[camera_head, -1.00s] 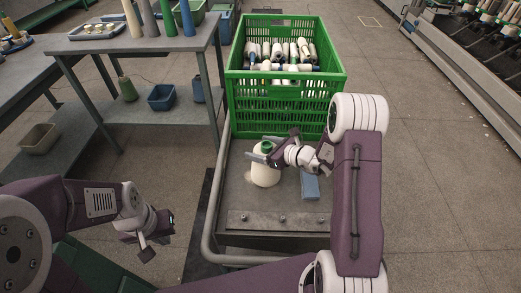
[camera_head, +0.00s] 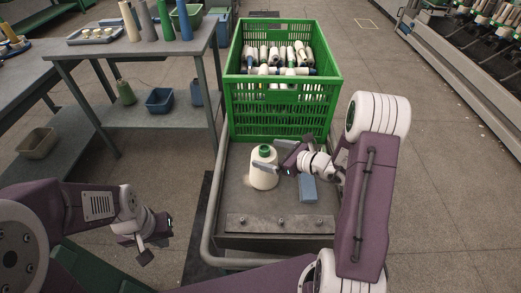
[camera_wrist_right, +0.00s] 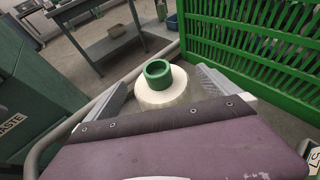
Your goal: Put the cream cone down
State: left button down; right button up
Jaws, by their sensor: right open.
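The cream cone (camera_head: 264,172) with a green top stands upright on the grey cart's deck (camera_head: 236,195), in front of the green crate. My right gripper (camera_head: 270,154) is open at the cone's right side in the head view. In the right wrist view the cone (camera_wrist_right: 163,89) shows between the two spread fingers, its green tube end towards the camera; its lower part is hidden by my wrist. My left gripper (camera_head: 145,249) hangs at the lower left, away from the cart; its jaws are too small to judge.
The green crate (camera_head: 283,108) full of yarn cones stands at the back of the cart. A blue block (camera_head: 307,188) lies right of the cone. A grey table (camera_head: 130,40) with tall cones stands at the upper left. The deck's left front is clear.

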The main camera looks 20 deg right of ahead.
jog(key=p+v, duration=0.1)
jog(key=v, duration=0.6)
jog(key=s+a+f+n+g, duration=0.3)
jog(key=s+a+n+g, duration=0.65)
jog(key=s+n, duration=0.3)
jog(key=s+d+n+h, duration=0.3)
jog(key=d+n+h, duration=0.2)
jog(key=n, duration=1)
jog(key=h, duration=0.3)
jog(key=shift+s+d+r+n, duration=0.2)
jog(key=shift+d+n, duration=0.05)
jog(key=shift+n, duration=0.1)
jog(key=shift+r, duration=0.1)
